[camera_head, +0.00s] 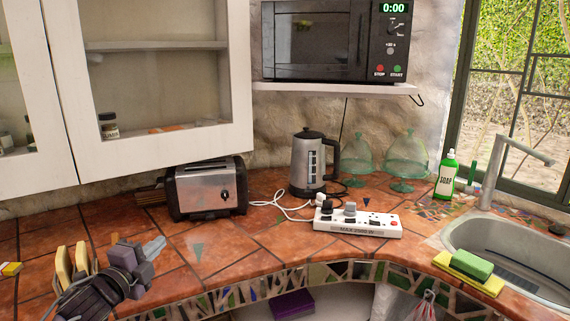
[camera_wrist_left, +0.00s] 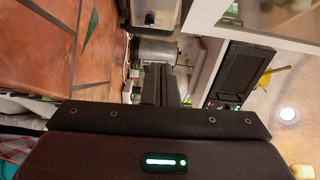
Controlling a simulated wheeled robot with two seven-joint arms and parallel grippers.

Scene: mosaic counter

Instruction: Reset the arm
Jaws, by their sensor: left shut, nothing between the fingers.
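My left gripper (camera_head: 140,258) is low at the left of the head view, over the front part of the tiled counter (camera_head: 235,260). Its fingers are shut with nothing between them. My right gripper is not in view.
Tan upright slabs (camera_head: 72,264) stand close left of the gripper. A power strip (camera_head: 357,220), a kettle (camera_head: 309,165), glass domes (camera_head: 406,158) and a soap bottle (camera_head: 446,176) stand farther right. The sink (camera_head: 463,232) is at right. Cabinets (camera_head: 155,140) overhang the left back.

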